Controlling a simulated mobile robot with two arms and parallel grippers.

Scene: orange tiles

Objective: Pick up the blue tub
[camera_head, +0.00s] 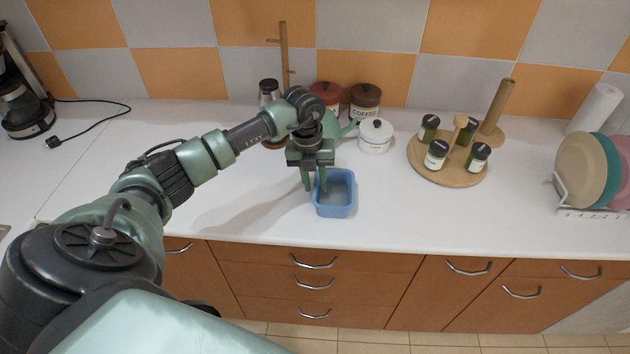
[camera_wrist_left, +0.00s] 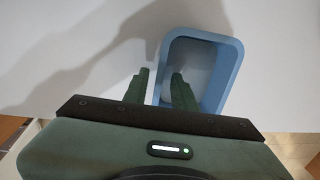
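The blue tub (camera_head: 335,210) is an open, empty-looking rectangular container standing upright on the white counter near its front edge. My left gripper (camera_head: 315,184) is over the tub's left wall, pointing down. In the left wrist view the tub (camera_wrist_left: 232,75) is right of centre. There the left gripper (camera_wrist_left: 160,84) is open, with one finger outside the tub's left wall and the other over its inside. The wall lies between the two fingers, and I cannot tell whether they touch it. My right gripper is not in view.
Behind the tub stand a white lidded pot (camera_head: 375,137), a coffee canister (camera_head: 365,101) and a red-lidded canister (camera_head: 326,94). A round wooden board (camera_head: 447,173) with several spice jars is to the right. A plate rack (camera_head: 590,212) is at far right. The counter left of the tub is clear.

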